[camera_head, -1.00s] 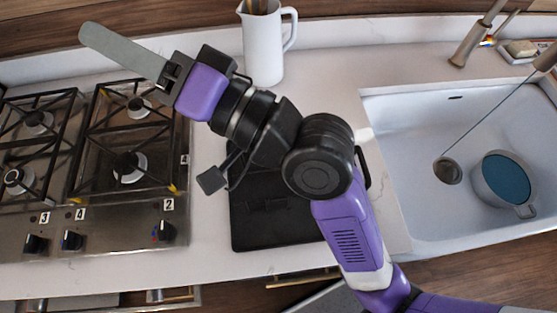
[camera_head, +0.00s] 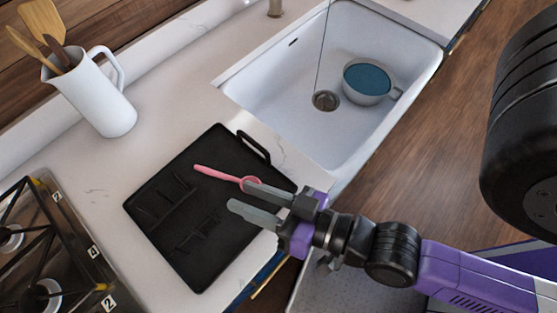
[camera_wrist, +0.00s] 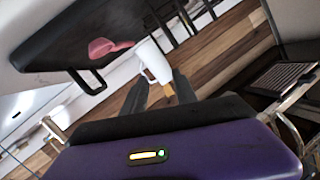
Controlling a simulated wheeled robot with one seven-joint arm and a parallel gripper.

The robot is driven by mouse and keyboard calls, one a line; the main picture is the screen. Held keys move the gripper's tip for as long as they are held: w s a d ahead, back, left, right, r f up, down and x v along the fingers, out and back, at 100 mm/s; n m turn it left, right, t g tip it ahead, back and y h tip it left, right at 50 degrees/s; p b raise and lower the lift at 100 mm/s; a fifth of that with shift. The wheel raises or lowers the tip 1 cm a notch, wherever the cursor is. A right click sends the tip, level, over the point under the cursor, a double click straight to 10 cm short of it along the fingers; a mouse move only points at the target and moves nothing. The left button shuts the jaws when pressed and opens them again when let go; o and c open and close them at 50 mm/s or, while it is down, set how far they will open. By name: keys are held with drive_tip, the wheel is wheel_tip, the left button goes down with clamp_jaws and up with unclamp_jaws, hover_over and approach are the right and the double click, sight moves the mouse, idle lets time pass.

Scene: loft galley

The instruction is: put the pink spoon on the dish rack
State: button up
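The pink spoon (camera_head: 215,174) lies on the black dish rack (camera_head: 165,238), near its right part. Its handle points left and its bowl end is beside my gripper's upper finger, which partly overlaps it in the head view. In the wrist view the spoon (camera_wrist: 108,47) shows on the dark rack (camera_wrist: 60,35), to the left of my fingers. My gripper (camera_head: 250,198) is open, its two fingers apart with nothing between them, over the rack's right edge. It also shows open in the wrist view (camera_wrist: 158,88). I cannot tell whether a finger touches the spoon.
A white jug (camera_head: 100,105) with wooden utensils stands behind the rack. The sink (camera_head: 300,60), holding a pot (camera_head: 367,82) with a blue inside, is at the back right. The gas stove (camera_head: 40,265) is at the lower left. Counter between jug and sink is clear.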

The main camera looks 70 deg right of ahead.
drive_tip(key=s+d+f+n+g, duration=0.1)
drive_tip(key=s+d+n, duration=0.3)
drive_tip(key=s, duration=0.4)
drive_tip(key=shift+s+n, duration=0.2)
drive_tip(key=shift+n, duration=0.1)
